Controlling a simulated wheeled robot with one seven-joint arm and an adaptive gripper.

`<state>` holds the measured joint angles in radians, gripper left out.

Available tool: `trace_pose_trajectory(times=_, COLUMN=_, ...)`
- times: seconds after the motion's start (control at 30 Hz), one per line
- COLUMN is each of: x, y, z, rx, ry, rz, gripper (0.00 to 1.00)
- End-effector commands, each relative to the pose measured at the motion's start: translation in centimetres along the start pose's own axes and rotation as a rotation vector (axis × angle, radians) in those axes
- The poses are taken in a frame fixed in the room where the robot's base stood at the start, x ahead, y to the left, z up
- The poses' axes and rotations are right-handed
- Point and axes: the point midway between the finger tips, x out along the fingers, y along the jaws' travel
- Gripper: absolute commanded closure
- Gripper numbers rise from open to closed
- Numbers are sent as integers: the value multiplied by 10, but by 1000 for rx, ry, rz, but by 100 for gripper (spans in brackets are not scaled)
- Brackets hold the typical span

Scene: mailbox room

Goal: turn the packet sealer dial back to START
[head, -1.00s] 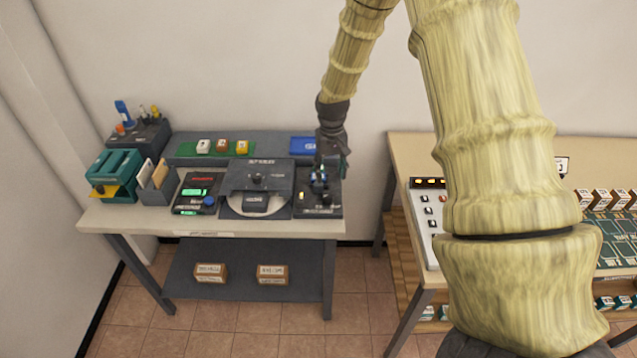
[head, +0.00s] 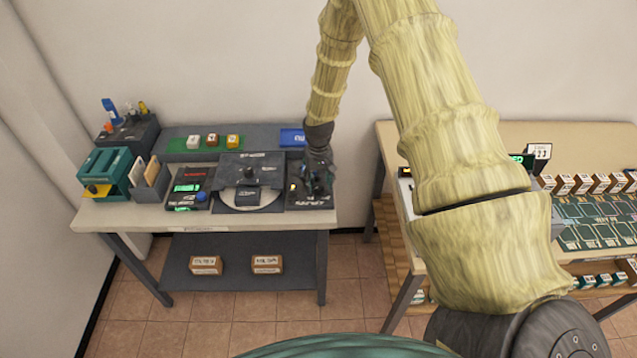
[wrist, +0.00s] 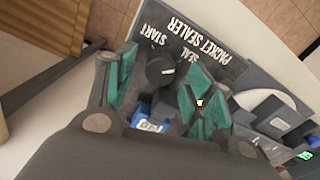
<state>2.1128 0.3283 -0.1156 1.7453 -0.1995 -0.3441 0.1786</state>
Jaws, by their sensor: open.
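The packet sealer (wrist: 222,55) is a dark grey unit at the right end of the left table, and it also shows in the head view (head: 296,200). Its panel reads START, SEAL and PACKET SEALER. The black round dial (wrist: 160,70) has a pale mark on its edge, nearer the word SEAL than START. My gripper (wrist: 160,88) is open, with a green-padded finger on either side of the dial. I cannot tell whether the pads touch it. In the head view my gripper (head: 318,182) is over the sealer and hides the dial.
Left of the sealer are a grey machine with a round plate (head: 252,205) and a device with green displays (head: 187,190). A blue item (head: 292,138) lies behind. A second table (head: 520,135) with boards and small boxes stands at the right.

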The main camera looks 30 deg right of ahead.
Motion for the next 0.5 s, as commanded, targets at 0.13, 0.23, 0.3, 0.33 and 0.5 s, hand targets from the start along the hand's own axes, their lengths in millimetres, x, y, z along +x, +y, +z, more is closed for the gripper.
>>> trace_pose_trajectory(times=0.13, x=10, y=0, z=0, rx=0, ry=0, rz=0, gripper=47)
trace_pose_trajectory(times=0.23, x=14, y=0, z=0, rx=0, ry=1, rz=-1, gripper=47)
trace_pose_trajectory(times=0.3, x=16, y=0, z=0, rx=0, ry=0, rz=-1, gripper=47)
trace_pose_trajectory(times=0.33, x=17, y=0, z=0, rx=0, ry=0, rz=-1, gripper=47)
trace_pose_trajectory(times=0.5, x=18, y=0, z=0, rx=0, ry=1, rz=-1, gripper=47)
